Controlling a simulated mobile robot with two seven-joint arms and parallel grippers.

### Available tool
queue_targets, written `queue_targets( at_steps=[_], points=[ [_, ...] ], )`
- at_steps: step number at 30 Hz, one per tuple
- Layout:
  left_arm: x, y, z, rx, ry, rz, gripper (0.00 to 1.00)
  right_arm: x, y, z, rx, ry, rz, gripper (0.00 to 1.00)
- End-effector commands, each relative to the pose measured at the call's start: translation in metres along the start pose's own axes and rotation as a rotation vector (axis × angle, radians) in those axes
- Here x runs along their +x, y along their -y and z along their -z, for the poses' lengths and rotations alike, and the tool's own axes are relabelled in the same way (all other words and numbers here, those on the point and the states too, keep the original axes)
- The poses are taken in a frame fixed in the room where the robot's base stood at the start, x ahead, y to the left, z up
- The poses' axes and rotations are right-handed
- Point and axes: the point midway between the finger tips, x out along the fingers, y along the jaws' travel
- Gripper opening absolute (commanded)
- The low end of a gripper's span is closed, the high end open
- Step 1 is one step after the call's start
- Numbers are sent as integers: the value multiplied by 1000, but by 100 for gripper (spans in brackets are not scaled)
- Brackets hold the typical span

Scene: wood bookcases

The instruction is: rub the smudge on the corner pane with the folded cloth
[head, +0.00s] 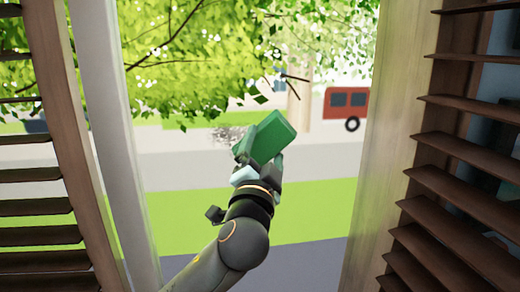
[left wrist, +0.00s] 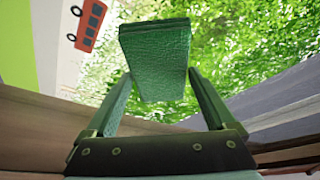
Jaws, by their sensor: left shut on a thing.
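The folded cloth (head: 268,137) is a green block-like pad, held tilted in front of the pane (head: 310,205). My left gripper (head: 257,160) is shut on it. In the left wrist view the cloth (left wrist: 156,62) sits between the two fingers of the left gripper (left wrist: 160,88). The smudge (head: 226,133) is a grey speckled patch just left of the cloth in the head view, partly hidden by the cloth and gripper. I cannot tell whether the cloth touches the glass. My right gripper is not in view.
Brown louvred shutters stand at the left (head: 36,205) and right (head: 455,165) of the opening. A pale upright post (head: 110,140) runs down the left side, and a wooden post (head: 388,130) the right. Outside are a tree, a road and a red vehicle (head: 346,103).

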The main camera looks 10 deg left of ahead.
Motion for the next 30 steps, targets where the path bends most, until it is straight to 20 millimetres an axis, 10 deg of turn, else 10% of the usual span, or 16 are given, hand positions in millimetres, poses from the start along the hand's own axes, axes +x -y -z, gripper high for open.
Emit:
queue_targets(
  at_steps=[30],
  points=[
    [-20, 45, -47, 1, 7, 3, 44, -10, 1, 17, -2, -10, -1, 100]
  ],
)
